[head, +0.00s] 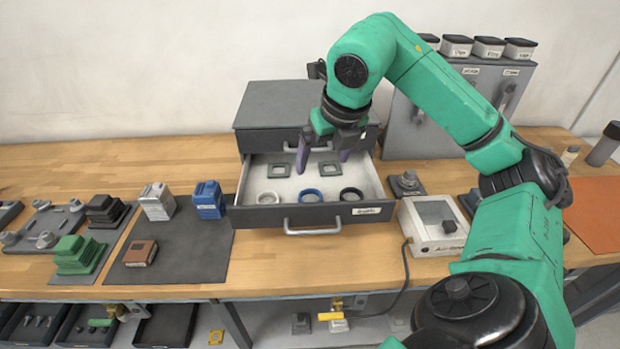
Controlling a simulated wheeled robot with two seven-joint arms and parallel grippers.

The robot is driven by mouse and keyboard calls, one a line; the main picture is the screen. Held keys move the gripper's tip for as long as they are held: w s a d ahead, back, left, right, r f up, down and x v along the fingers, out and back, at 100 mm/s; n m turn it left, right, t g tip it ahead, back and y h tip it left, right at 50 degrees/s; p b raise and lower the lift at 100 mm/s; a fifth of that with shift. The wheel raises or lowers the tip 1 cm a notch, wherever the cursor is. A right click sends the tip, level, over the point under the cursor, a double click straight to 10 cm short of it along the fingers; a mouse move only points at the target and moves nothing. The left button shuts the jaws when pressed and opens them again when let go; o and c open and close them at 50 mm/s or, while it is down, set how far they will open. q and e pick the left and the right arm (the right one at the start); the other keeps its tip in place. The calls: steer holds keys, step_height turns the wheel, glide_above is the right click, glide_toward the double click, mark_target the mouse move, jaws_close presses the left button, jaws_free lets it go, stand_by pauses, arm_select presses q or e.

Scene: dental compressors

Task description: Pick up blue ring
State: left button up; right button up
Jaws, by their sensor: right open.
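The blue ring (310,196) lies in the open drawer (376,188) of a grey cabinet. It sits near the drawer's front, between a white ring (268,198) and a black ring (351,194). My right gripper (323,170) points down over the back part of the drawer, behind the blue ring in the picture. Its two purple fingers are spread apart with nothing between them. I cannot tell its exact height above the drawer floor. My left gripper is not in view.
Two square grey-green frames (279,170) lie at the drawer's back. A dark mat (180,245) with blue, white and brown blocks is on the left. A white box with a screen (435,225) stands right of the drawer. The cabinet top (275,103) overhangs the drawer's back.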

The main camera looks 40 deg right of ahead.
steer(key=f, duration=0.2)
steer(key=b, duration=0.2)
glide_toward(309, 199)
steer(key=p+x, duration=0.1)
steer(key=x, duration=0.5)
steer(key=shift+s+p, duration=0.1)
steer(key=shift+p, duration=0.3)
steer(key=shift+f, duration=0.2)
steer(key=c, duration=1.2)
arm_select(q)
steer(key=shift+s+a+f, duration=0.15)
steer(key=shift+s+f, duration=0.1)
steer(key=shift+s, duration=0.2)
arm_select(e)
steer(key=shift+c, duration=0.3)
steer(key=shift+r, duration=0.2)
